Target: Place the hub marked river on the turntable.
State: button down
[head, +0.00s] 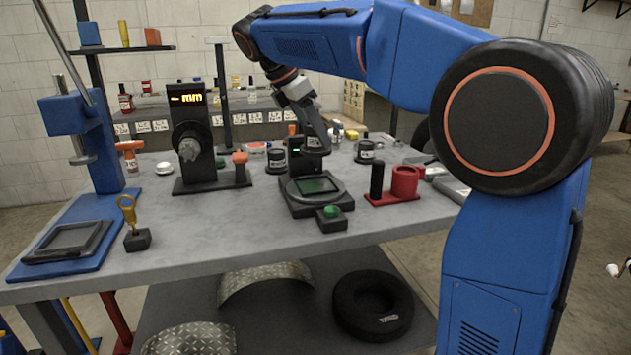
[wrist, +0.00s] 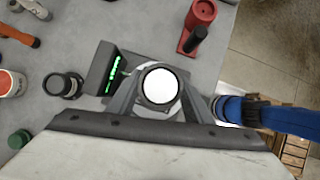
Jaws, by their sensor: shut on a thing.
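My gripper (head: 316,143) is shut on a hub (wrist: 160,86), a round piece with a white face and dark rim in the wrist view. Any word on the hub is not readable. In the head view the gripper is above a dark device with a round plate (head: 335,190), apparently the turntable, and the hub is apart from the plate. The device's upright post (head: 296,157) has a green lit display, which also shows in the wrist view (wrist: 113,72) left of the hub. Two dark, white-labelled round pieces stand behind, one left (head: 276,160) and one right (head: 365,153).
A green button box (head: 331,219) stands in front of the turntable. A red holder with a black post (head: 403,186) is to its right. A dark machine with an orange display (head: 194,150) stands left. The front left-middle of the grey table (head: 220,225) is clear.

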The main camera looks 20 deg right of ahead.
jog(key=shift+f, duration=4.6)
jog(key=shift+f, duration=0.15)
jog(key=c, duration=0.9)
grip_release()
